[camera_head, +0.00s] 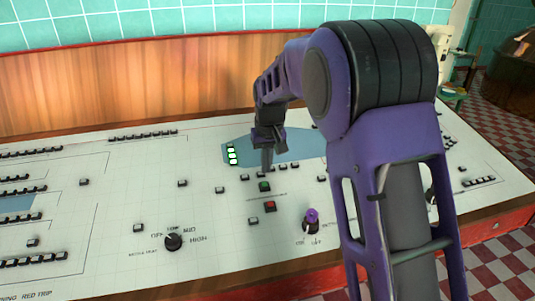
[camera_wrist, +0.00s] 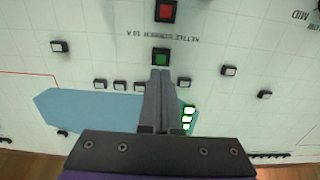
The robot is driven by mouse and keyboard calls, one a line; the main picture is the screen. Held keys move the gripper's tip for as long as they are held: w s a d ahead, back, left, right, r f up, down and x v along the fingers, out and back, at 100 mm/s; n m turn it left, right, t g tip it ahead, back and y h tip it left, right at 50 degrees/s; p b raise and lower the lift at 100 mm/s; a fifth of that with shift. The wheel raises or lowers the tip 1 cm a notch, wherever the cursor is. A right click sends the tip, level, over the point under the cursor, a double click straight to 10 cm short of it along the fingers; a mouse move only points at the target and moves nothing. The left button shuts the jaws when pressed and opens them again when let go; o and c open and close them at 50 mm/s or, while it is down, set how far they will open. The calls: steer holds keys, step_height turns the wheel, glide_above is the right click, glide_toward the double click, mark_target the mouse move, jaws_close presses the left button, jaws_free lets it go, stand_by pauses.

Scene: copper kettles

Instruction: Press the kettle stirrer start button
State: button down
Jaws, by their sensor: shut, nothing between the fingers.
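The green button (camera_head: 264,187) sits on the white sloped control panel (camera_head: 110,225), with the red button (camera_head: 270,207) just nearer the panel's front. In the wrist view the green button (camera_wrist: 161,56) and the red button (camera_wrist: 165,11) flank an upside-down label that appears to read "KETTLE STIRRER". My gripper (camera_head: 266,170) is shut and empty, pointing down at the panel just behind the green button. In the wrist view its fingertips (camera_wrist: 160,73) end right at the green button's near edge in that picture. I cannot tell whether they touch the panel or the button.
Small dark-framed buttons stand in a row beside the fingers. Lit green-white lamps (camera_head: 232,155) lie left of the gripper on a blue patch. A purple-topped knob (camera_head: 311,220) and a black rotary knob (camera_head: 173,242) stand nearer the front. A wooden backboard (camera_head: 120,85) rises behind.

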mark_target(265, 185)
steer(key=f, duration=0.2)
steer(key=w+f, duration=0.1)
steer(key=f, duration=0.2)
steer(key=shift+a, duration=0.2)
steer(key=shift+f+b, duration=0.45)
steer(key=shift+f, duration=0.6)
step_height(265, 185, up, 15)
steer(key=s+p, duration=0.2)
steer(key=p, duration=0.2)
steer(key=shift+s+d+f, duration=0.15)
steer(key=shift+d, duration=0.25)
